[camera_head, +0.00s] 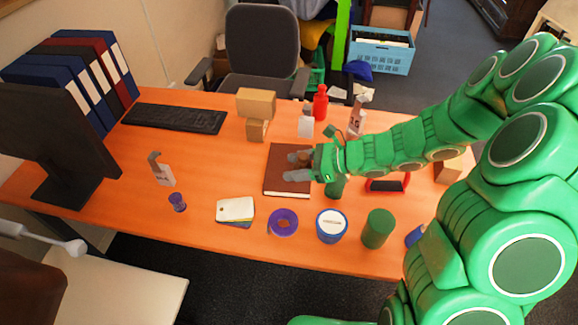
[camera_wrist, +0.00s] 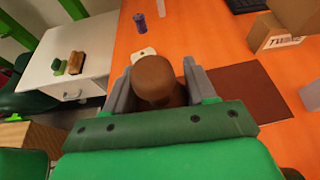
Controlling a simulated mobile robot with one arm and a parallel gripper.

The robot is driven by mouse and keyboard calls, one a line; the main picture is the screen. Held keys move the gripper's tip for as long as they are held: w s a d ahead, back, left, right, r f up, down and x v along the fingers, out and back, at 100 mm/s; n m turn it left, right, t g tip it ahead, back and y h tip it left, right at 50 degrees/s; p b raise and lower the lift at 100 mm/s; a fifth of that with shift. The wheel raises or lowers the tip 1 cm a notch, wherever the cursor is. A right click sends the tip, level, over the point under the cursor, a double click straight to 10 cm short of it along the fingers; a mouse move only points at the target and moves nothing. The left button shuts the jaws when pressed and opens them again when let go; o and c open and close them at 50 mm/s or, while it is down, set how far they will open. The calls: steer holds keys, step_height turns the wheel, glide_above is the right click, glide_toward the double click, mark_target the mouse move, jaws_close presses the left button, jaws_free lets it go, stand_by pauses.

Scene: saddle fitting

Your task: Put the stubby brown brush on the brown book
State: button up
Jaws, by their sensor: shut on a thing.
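The brown book (camera_head: 278,182) lies flat on the orange desk (camera_head: 120,215), near its middle. My gripper (camera_head: 295,166) is in front of the book in the head view and covers part of it. In the wrist view my gripper (camera_wrist: 155,88) is shut on the stubby brown brush (camera_wrist: 155,78), whose rounded brown end shows between the fingers. The brush is hard to make out against the book in the head view. In the wrist view the book (camera_wrist: 246,90) shows to the right of the fingers. I cannot tell the brush's height above it.
Cards (camera_head: 235,209), a purple tape roll (camera_head: 283,222), a blue-and-white tin (camera_head: 331,225) and a green cylinder (camera_head: 378,228) stand along the near edge. Stacked boxes (camera_head: 256,103) and a red bottle (camera_head: 320,103) are behind the book. A white cabinet (camera_wrist: 95,52) holds small blocks.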

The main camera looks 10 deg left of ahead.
steer(key=w+a+f, duration=0.4)
steer(key=w+f, duration=0.1)
steer(key=w, duration=0.4)
glide_above(284, 166)
steer(key=f, duration=0.4)
steer(key=shift+s+d, duration=0.25)
steer(key=shift+s, duration=0.05)
steer(key=shift+w+a+f, duration=0.15)
steer(key=shift+w+f, duration=0.05)
steer(key=shift+f, duration=0.25)
steer(key=shift+w+a+f, duration=0.1)
steer(key=shift+w+f, duration=0.1)
steer(key=shift+f, duration=1.45)
steer(key=shift+f, duration=0.15)
steer(key=o, duration=1)
steer(key=shift+o, duration=0.2)
